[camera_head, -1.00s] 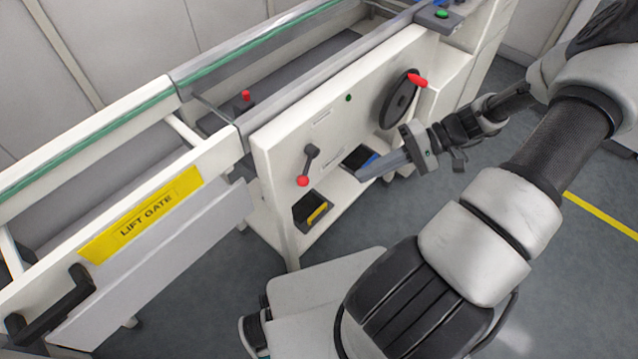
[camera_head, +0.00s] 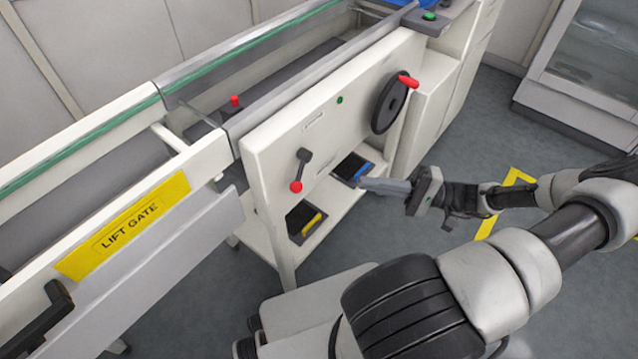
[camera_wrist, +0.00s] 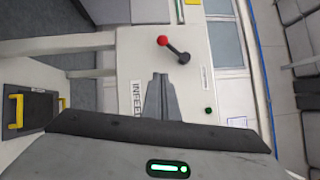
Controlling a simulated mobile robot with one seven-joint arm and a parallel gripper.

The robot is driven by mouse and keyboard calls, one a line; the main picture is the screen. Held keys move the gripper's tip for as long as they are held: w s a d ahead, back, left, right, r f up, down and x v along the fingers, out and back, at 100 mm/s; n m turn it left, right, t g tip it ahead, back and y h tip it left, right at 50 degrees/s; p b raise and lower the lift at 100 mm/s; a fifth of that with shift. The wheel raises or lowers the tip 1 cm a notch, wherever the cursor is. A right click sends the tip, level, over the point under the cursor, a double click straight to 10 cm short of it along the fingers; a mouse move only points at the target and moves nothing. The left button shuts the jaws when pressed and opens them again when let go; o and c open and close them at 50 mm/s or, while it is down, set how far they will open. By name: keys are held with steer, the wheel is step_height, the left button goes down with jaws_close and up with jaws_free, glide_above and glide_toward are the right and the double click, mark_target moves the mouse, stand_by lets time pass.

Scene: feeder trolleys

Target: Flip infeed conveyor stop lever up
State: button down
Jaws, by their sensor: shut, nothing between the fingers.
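The stop lever (camera_head: 301,170) is a short dark arm with a red knob on the white side panel (camera_head: 265,150) of the conveyor. In the head view it hangs down, its red knob at the lower end. In the wrist view the lever (camera_wrist: 174,49) lies just beyond my fingertips, knob to the left, beside an "INFEED" label (camera_wrist: 137,100). My gripper (camera_head: 365,183) is shut and empty, to the right of the lever in the head view and apart from it. In the wrist view its fingertips (camera_wrist: 160,76) point toward the panel near the lever.
A black handwheel (camera_head: 391,104) with a red handle is on the panel's right. A lift gate (camera_head: 125,225) stands at left. Open floor lies at right.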

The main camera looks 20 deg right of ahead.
steer(key=s+a+b+x, duration=0.1)
steer(key=s+b+x, duration=0.1)
steer(key=x, duration=1)
steer(key=shift+s+a+r, duration=0.2)
steer(key=shift+a+r, duration=0.05)
steer(key=shift+a, duration=0.05)
